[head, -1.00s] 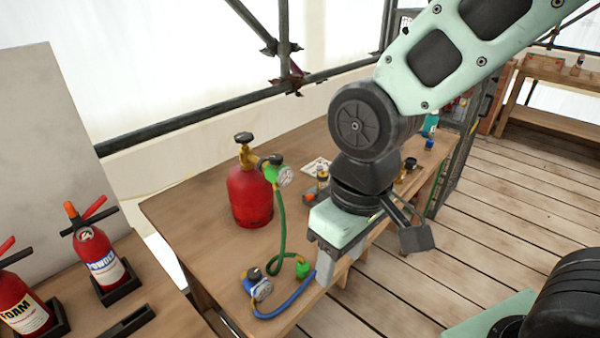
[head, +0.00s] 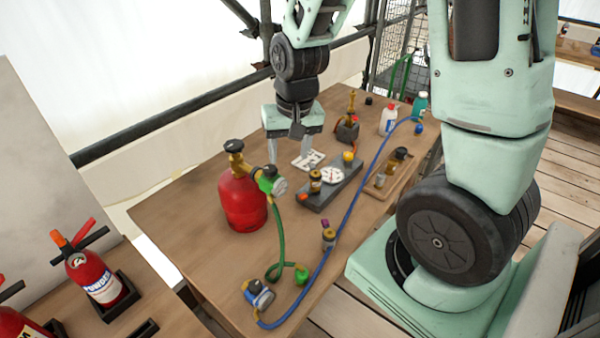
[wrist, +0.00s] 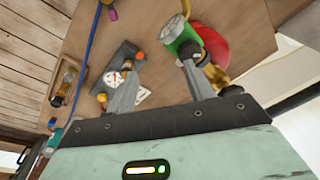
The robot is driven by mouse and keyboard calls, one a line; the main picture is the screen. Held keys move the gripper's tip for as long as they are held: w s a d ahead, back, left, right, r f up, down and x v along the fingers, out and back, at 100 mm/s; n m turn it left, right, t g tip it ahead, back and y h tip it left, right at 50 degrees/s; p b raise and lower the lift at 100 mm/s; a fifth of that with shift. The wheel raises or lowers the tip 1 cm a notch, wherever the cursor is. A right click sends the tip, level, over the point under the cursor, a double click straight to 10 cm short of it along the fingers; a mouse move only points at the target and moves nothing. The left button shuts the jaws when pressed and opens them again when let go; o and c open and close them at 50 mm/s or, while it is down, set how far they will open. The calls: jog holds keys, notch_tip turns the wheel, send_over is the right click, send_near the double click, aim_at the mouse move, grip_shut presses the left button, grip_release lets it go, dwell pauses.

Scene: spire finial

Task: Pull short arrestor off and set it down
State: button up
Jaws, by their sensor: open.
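My gripper (head: 289,158) is open, fingers pointing down over the back of the workbench, near a white card (head: 308,160). Nothing shows between the fingers in the wrist view (wrist: 160,72). A grey block (head: 345,183) carries a short black-and-brass fitting (head: 315,182), a round white gauge (head: 332,176) and a yellow-topped part (head: 348,157). I cannot tell for sure which fitting is the short arrestor. My gripper appears apart from all of them.
A red gas cylinder (head: 240,203) with a green regulator (head: 269,181) stands left of the gripper. A green hose (head: 280,240) and a long blue hose (head: 345,213) cross the bench. A wooden tray (head: 375,190) and bottles stand to the right. Bare bench (head: 180,215) lies at left.

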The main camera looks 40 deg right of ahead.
jog(key=w+d, duration=0.1)
jog(key=m+g, duration=0.2)
jog(key=m, duration=0.9)
send_over(316, 173)
jog(key=f, duration=1)
jog(key=shift+w+a, duration=0.2)
jog(key=shift+d+f, duration=0.4)
jog(key=shift+f, duration=0.15)
notch_tip(316, 173, down, 9)
jog(key=b, duration=0.6)
jog(key=shift+b, duration=0.35)
